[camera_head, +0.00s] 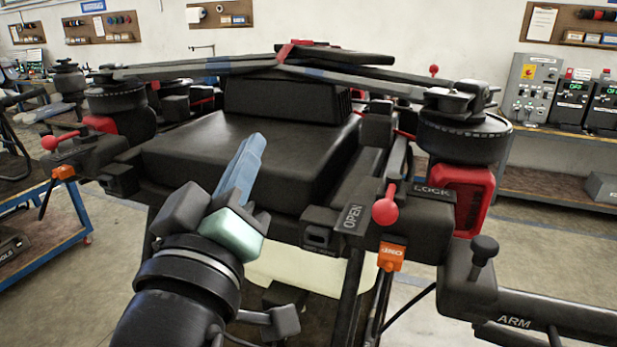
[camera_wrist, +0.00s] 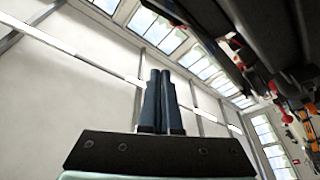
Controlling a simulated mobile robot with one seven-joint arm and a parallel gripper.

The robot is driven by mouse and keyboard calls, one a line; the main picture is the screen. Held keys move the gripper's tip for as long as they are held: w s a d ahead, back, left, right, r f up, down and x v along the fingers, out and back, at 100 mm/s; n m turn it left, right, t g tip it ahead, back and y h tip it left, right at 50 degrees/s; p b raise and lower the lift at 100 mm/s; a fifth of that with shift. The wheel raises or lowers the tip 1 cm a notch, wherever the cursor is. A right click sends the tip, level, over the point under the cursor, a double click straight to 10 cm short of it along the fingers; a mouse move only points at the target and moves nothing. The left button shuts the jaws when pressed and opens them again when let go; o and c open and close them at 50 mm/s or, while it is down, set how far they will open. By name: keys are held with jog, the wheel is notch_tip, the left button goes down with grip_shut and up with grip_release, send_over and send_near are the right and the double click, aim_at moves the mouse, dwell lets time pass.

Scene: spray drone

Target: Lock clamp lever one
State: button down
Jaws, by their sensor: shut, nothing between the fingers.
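A clamp lever with a red ball knob (camera_head: 385,211) sits on the front right of the drone, between a block marked OPEN (camera_head: 352,216) and a plate marked LOCK (camera_head: 433,190). The knob lies closer to OPEN. An orange tag (camera_head: 391,256) hangs just below it; its lettering is hard to read. My gripper (camera_head: 251,150) is shut and empty, left of the lever and apart from it, in front of the drone's black body. Its closed fingers also show in the wrist view (camera_wrist: 160,75). A small red knob (camera_wrist: 287,118) shows at that view's right; I cannot tell which lever it belongs to.
A second red-knobbed lever (camera_head: 48,142) is on the drone's left side. The drone's black body (camera_head: 245,150) stands close behind my gripper. A folded arm marked ARM (camera_head: 540,315) sticks out at lower right. A blue cart (camera_head: 50,235) stands at left.

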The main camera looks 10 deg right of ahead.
aim_at(388, 201)
jog(key=s+d+f+n+g+h+p, duration=0.3)
jog(key=f+g+h, duration=0.4)
jog(key=shift+s+f, duration=0.15)
jog(key=shift+s, duration=0.1)
jog(key=p+x, duration=0.4)
jog(key=x, duration=0.6)
jog(key=shift+s+d+f+p, duration=0.15)
jog(key=shift+s+d+p, duration=0.1)
jog(key=shift+s, duration=0.35)
jog(key=shift+s+d+f+p, duration=0.15)
jog(key=shift+s+d+p, duration=0.1)
jog(key=shift+s, duration=0.35)
jog(key=shift+s+d+f+p, duration=0.2)
jog(key=shift+s+d+p, duration=0.05)
jog(key=shift+s, duration=0.35)
jog(key=shift+d+y, duration=0.15)
jog(key=shift+y, duration=0.25)
